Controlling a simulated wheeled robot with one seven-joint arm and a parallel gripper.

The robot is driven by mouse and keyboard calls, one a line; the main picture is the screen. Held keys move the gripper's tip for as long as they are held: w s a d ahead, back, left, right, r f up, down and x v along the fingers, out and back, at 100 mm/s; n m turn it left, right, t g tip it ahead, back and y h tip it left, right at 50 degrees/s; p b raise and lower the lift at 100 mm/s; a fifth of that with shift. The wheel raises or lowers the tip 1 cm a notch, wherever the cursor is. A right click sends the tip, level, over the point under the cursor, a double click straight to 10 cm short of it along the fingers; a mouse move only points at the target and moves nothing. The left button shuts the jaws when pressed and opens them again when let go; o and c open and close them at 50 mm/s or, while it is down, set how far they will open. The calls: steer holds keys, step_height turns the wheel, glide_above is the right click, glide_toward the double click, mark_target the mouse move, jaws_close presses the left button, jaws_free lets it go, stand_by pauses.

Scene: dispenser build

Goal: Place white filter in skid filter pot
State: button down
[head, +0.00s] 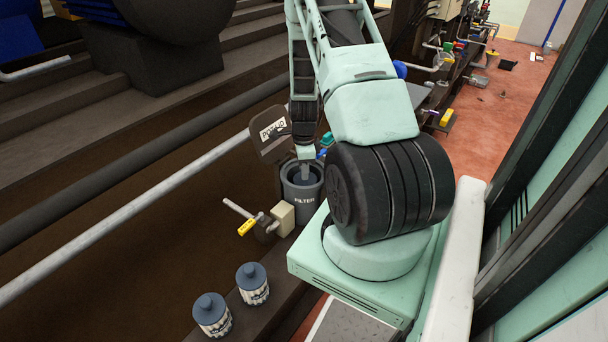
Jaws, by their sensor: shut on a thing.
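The skid filter pot (303,197) is a dark grey cylinder marked "FILTER", standing upright beside the rail, its lid (271,137) swung open to the upper left. My gripper (305,154) is directly above the pot's mouth, pointing down. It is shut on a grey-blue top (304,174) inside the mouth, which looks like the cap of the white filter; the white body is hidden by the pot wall. How deep it sits, and whether it touches the bottom, cannot be seen.
Two white canisters with grey-blue caps, one (252,284) and another (212,315), stand on the dark ledge below left. A yellow-handled valve (247,227) and beige box (284,215) are close to the pot. A long grey pipe (120,217) runs at left.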

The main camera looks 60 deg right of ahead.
steer(key=shift+f, duration=1)
steer(key=c, duration=1.1)
jaws_free()
steer(key=shift+c, duration=0.2)
